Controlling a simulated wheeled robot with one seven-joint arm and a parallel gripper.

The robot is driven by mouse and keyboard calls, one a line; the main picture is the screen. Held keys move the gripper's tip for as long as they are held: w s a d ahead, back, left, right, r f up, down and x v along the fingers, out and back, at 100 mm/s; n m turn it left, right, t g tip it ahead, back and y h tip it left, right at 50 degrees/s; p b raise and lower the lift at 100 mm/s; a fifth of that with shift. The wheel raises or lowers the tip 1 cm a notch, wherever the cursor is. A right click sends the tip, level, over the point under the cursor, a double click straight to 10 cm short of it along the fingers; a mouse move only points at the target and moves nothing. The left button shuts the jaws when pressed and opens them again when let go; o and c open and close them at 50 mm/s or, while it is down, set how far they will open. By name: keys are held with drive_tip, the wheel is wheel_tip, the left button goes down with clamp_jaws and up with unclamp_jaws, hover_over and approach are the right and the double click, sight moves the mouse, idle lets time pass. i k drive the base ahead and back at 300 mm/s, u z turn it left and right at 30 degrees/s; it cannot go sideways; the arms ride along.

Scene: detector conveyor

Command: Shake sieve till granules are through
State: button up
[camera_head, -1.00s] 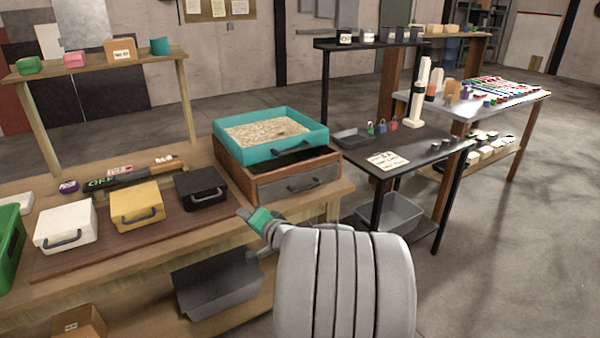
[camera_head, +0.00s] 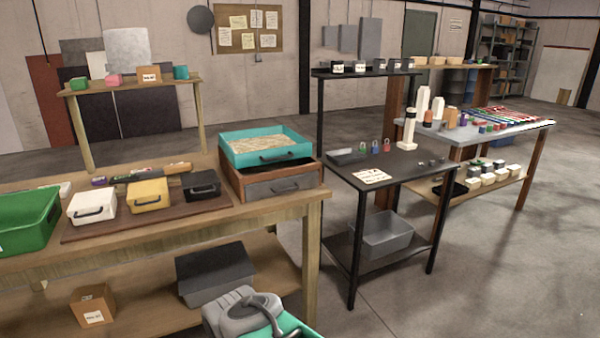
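The teal square sieve (camera_head: 297,150) sits on top of a wooden box with a grey drawer front (camera_head: 283,186), at the right end of the wooden workbench. Pale granules (camera_head: 262,144) cover the sieve's floor. A dark handle (camera_head: 277,157) is on the sieve's front wall. A grey and teal part of my arm's end (camera_head: 245,312) shows at the bottom edge, low in front of the bench and well apart from the sieve. Its fingertips cannot be made out.
White, yellow and black lidded boxes (camera_head: 149,195) stand on a brown board left of the sieve, beside a green bin (camera_head: 25,220). A black table (camera_head: 400,165) with small items stands to the right. Open floor (camera_head: 480,270) lies at front right.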

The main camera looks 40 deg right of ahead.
sight(250, 148)
drive_tip(key=u, duration=0.5)
drive_tip(key=k, duration=0.15)
drive_tip(key=z, duration=1.4)
drive_tip(key=i, duration=0.8)
drive_tip(key=u, duration=0.5)
drive_tip(key=i, duration=0.6)
drive_tip(key=u, duration=0.55)
